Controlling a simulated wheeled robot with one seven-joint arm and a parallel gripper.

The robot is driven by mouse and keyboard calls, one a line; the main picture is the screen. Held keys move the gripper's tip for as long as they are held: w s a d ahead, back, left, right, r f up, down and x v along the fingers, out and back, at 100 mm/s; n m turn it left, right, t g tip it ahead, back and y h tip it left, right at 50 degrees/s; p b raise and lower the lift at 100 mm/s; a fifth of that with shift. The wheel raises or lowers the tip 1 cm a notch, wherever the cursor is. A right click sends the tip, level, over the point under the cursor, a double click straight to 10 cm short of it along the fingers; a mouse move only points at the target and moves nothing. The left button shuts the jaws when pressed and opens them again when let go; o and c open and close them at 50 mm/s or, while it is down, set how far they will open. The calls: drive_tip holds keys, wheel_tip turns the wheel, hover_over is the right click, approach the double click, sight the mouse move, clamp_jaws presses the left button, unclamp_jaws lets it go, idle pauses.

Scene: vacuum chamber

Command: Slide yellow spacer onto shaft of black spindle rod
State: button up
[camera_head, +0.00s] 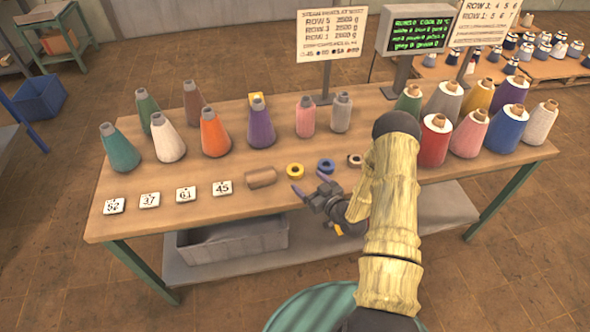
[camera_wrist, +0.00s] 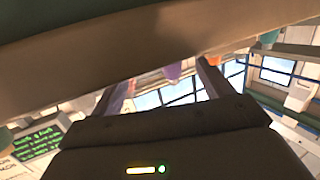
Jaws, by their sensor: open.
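A yellow ring (camera_head: 295,170), which looks like the spacer, lies flat on the table near its front middle. I cannot make out a black spindle rod in either view; the posts behind the cones are sign and screen stands. My gripper (camera_head: 310,183) is at the table's front edge, just in front of the yellow ring and apart from it. Its fingers are spread. In the wrist view my gripper (camera_wrist: 163,85) is also open, with no object seen held between the fingers.
The wooden table (camera_head: 255,185) bears several yarn cones at back and right. A blue ring (camera_head: 326,166), a pale ring (camera_head: 355,160), a brown block (camera_head: 261,178) and number tags (camera_head: 150,200) lie near the front. The table edge (camera_wrist: 150,60) crosses the wrist view closely. A grey bin (camera_head: 232,245) sits below.

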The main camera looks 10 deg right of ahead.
sight(300, 175)
drive_tip(key=shift+x, duration=0.75)
drive_tip(key=shift+w, duration=0.1)
drive_tip(key=p+x, duration=0.2)
drive_tip(key=x, duration=0.3)
drive_tip(key=c, duration=1.1)
